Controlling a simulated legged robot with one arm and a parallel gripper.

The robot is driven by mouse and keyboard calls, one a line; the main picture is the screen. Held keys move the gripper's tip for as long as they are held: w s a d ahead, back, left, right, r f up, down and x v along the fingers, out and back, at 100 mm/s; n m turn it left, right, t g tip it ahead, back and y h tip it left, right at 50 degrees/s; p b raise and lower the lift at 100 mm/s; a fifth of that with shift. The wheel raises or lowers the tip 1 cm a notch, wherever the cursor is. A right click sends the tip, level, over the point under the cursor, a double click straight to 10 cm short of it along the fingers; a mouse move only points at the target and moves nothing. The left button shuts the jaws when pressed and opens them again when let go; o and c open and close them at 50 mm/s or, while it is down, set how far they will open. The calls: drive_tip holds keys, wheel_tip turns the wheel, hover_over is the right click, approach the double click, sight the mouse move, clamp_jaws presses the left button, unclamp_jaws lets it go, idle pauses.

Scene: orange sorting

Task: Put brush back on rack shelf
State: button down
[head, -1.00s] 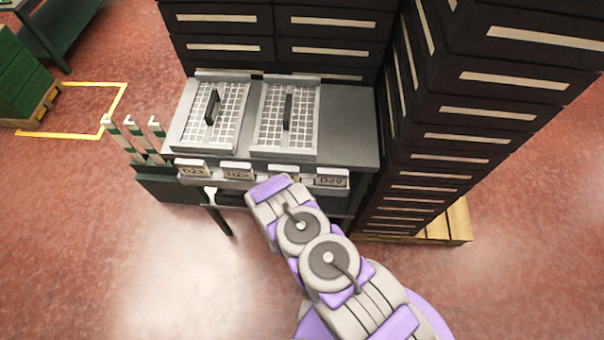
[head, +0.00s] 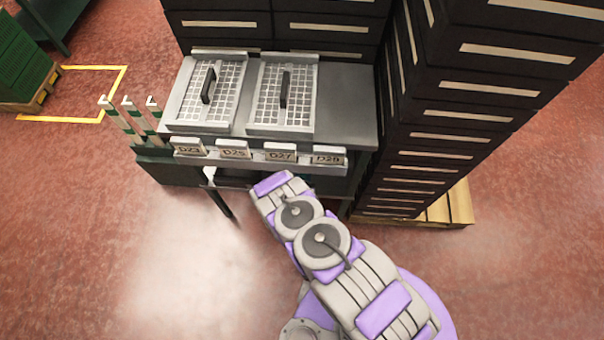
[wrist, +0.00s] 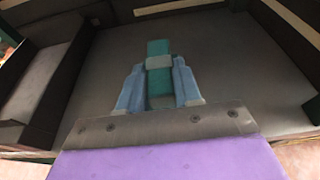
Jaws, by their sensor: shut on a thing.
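My gripper (wrist: 158,68) is shut on the brush (wrist: 160,86). In the wrist view, the brush shows as a teal piece with a pale band, between the two blue-grey fingers, and it points away from me. A flat grey shelf surface (wrist: 225,65) lies under and ahead of it, with dark walls at the sides. I cannot tell whether the brush touches the surface. In the head view, my arm reaches to the front of the rack (head: 345,100), below its label strip. The fingers and the brush are hidden there.
Two grey mesh trays (head: 205,95) (head: 283,98) with black handles lie on the rack top. Labels D23 to D29 line its front edge. Stacked dark drawers (head: 440,135) stand close on the right. Green-and-white upright pieces (head: 127,120) stand at the left. The floor in front is clear.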

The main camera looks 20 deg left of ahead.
drive_tip(key=c, duration=0.7)
unclamp_jaws()
drive_tip(key=shift+a+f, duration=0.1)
drive_tip(key=shift+a, duration=0.2)
drive_tip(key=shift+d, duration=0.15)
